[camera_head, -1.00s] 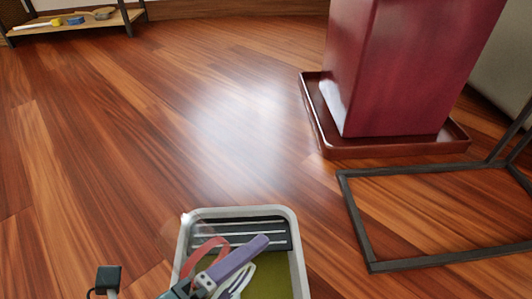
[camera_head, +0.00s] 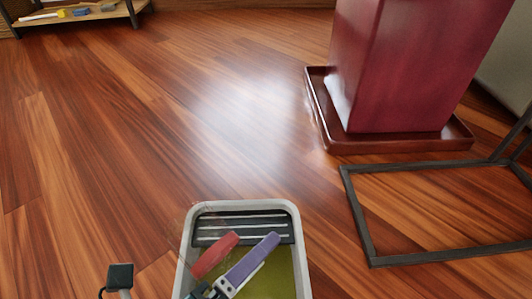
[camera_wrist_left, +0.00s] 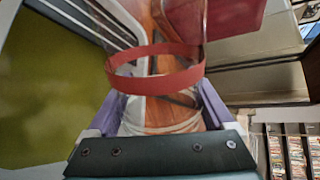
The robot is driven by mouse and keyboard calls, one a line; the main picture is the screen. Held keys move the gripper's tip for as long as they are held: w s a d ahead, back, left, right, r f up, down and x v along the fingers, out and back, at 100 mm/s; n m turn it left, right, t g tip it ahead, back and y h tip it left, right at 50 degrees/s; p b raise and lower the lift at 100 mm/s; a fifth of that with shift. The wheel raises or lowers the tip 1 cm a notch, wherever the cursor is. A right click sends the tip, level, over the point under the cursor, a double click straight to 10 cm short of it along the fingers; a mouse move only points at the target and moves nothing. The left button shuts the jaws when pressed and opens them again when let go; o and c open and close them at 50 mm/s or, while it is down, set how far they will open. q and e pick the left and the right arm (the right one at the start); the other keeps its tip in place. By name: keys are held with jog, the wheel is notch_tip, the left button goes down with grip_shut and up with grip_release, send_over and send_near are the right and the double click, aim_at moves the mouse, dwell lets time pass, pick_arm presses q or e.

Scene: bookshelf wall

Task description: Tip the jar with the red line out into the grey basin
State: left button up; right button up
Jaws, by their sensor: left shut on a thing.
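The jar with the red line is clear and hard to make out; its red band (camera_head: 215,255) shows over the basin in the head view. In the left wrist view the red band (camera_wrist_left: 155,87) rings the see-through jar between my purple fingers. My left gripper (camera_head: 250,263) is shut on the jar, which looks tilted. The grey basin (camera_head: 299,262) stands below, with a pale rim, an olive-green inside and a dark striped part at its far end. Whether anything is in the jar I cannot tell.
A dark red block (camera_head: 395,75) stands in a brown tray (camera_head: 400,143) at the upper right. A black metal frame (camera_head: 440,258) lies right of the basin. A low shelf (camera_head: 75,17) with small items is at the far left. The wooden floor between is clear.

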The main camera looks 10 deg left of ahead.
aim_at(240, 243)
pick_arm(q)
jog(key=r+n+p, duration=0.1)
jog(key=r+n+h+p, duration=0.1)
jog(key=a+r+g+p, duration=0.1)
jog(key=shift+w+r+n+h, duration=0.2)
jog(key=shift+w+n+h, duration=0.05)
jog(key=shift+n+h, duration=0.15)
jog(key=shift+w+a+r+n+g+h+p, duration=0.15)
jog(key=shift+r+n+g+h+p, duration=0.2)
jog(key=shift+r+n+h, duration=0.45)
jog(key=shift+a+r+n, duration=0.1)
jog(key=shift+r+n, duration=0.2)
jog(key=shift+n, duration=0.4)
jog(key=shift+a+r+n+g+h, duration=0.1)
jog(key=shift+r+n+g+h, duration=0.15)
jog(key=shift+r+n+h, duration=0.7)
jog(key=r+n+h+b, duration=0.1)
jog(key=n, duration=0.1)
jog(key=r+n+h, duration=0.1)
jog(key=r+n, duration=0.1)
jog(key=a+r+n+h+b, duration=0.1)
jog(key=n, duration=0.2)
jog(key=shift+w+r+t+b, duration=0.3)
jog(key=shift+r+t, duration=0.05)
jog(key=shift+t, duration=0.05)
jog(key=shift+r+n, duration=0.3)
jog(key=shift+n, duration=0.15)
pick_arm(e)
notch_tip(240, 243, up, 2)
jog(key=shift+r, duration=0.15)
